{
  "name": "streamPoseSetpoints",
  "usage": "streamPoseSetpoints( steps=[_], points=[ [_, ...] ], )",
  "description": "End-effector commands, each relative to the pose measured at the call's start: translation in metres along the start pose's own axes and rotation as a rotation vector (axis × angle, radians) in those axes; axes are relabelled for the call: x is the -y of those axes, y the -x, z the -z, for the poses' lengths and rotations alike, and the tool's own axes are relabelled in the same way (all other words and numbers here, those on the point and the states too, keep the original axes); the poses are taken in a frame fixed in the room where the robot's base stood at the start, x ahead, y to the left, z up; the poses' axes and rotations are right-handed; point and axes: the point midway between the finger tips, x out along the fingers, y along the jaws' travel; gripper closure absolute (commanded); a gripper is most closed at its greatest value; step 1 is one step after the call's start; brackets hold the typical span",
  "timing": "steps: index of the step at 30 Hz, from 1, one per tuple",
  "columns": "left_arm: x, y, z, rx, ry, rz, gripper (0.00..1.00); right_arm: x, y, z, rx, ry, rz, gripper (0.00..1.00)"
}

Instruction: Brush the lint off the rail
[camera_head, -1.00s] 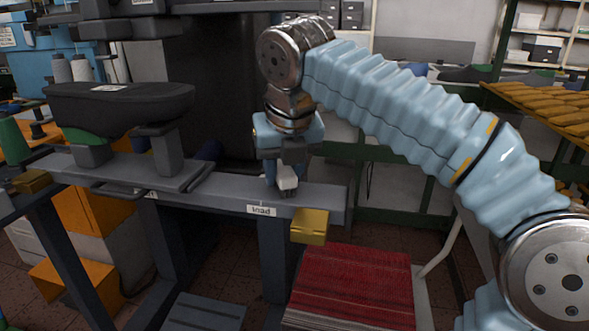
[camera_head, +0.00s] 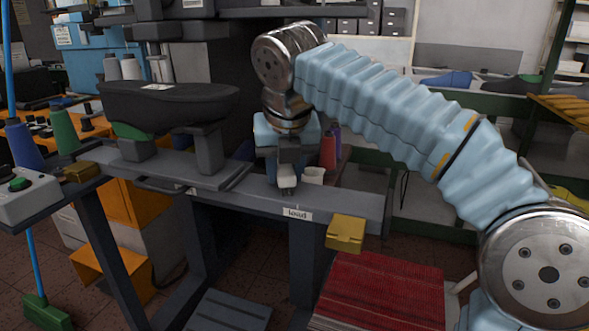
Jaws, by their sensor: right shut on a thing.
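The grey rail (camera_head: 345,206) runs across the middle, with a white "load" label (camera_head: 298,213) on its front face. My right gripper (camera_head: 286,184) points down over the rail, just behind and slightly left of the label. It is shut on a small pale brush (camera_head: 287,182), mostly hidden between the fingers. The brush's lower end is at or just above the rail top; I cannot tell whether it touches. No lint can be made out on the rail at this size. My left gripper is out of view.
A black shoe last (camera_head: 170,103) stands on a carriage on the rail's left part. A yellow block (camera_head: 345,233) sits at the rail's right end. A red ribbed stack (camera_head: 380,290) is below. A control box (camera_head: 25,197) stands at left. Thread cones (camera_head: 328,150) are behind.

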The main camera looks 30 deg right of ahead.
Motion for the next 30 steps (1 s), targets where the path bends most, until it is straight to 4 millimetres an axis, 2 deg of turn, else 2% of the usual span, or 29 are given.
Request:
streamPoseSetpoints(
  steps=[6, 16, 30],
  points=[
    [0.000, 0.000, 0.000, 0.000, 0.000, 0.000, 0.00, -0.018, -0.005, -0.007, -0.002, 0.002, 0.000, 1.00],
    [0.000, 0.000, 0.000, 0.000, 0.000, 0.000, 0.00, -0.019, -0.005, -0.008, -0.003, 0.002, 0.001, 1.00],
    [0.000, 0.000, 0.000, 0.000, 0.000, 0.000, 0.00, -0.019, 0.043, -0.028, 0.001, 0.002, -0.001, 1.00]
  ],
)
